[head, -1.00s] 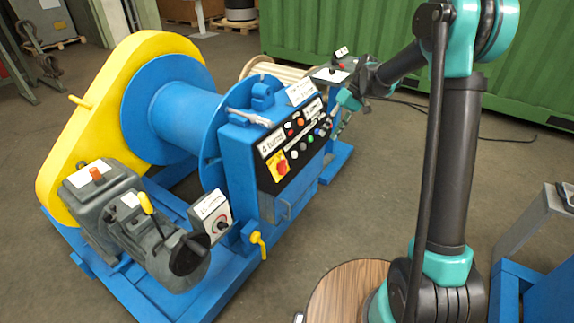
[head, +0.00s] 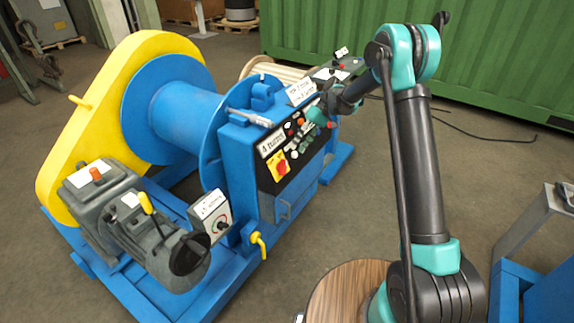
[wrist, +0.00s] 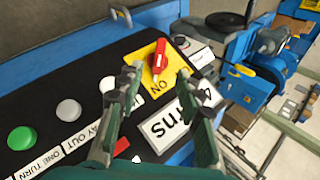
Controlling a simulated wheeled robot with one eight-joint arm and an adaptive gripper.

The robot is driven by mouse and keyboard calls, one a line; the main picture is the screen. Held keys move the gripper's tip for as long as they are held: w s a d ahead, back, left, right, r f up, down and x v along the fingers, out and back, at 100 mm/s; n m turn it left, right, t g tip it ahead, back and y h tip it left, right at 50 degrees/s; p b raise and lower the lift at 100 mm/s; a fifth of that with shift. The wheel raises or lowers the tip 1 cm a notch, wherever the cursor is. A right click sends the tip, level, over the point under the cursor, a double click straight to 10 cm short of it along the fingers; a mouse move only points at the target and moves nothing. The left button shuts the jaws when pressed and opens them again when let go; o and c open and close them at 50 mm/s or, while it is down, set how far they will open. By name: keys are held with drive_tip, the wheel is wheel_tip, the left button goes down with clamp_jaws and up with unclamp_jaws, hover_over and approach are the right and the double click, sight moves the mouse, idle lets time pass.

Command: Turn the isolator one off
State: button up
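The isolator is a red rotary handle (wrist: 159,57) on a yellow plate (wrist: 141,62) at the end of the black panel. In the wrist view the handle lies nearly upright in the picture, its lower end towards the "ON" lettering. It also shows as the red handle in the head view (head: 282,167). My gripper (wrist: 158,75) is open and empty, with one fingertip on each side of the handle in the picture. Contact cannot be made out. In the head view my gripper (head: 318,116) is over the panel, to the right of the isolator.
A grey box with a knob (head: 220,226) is left of the cabinet, with a yellow valve lever (head: 259,243) below.

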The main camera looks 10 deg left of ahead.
sight(286, 165)
drive_tip(key=x, duration=0.9)
drive_tip(key=shift+s+a+f, duration=0.15)
drive_tip(key=shift+f, duration=0.05)
clamp_jaws()
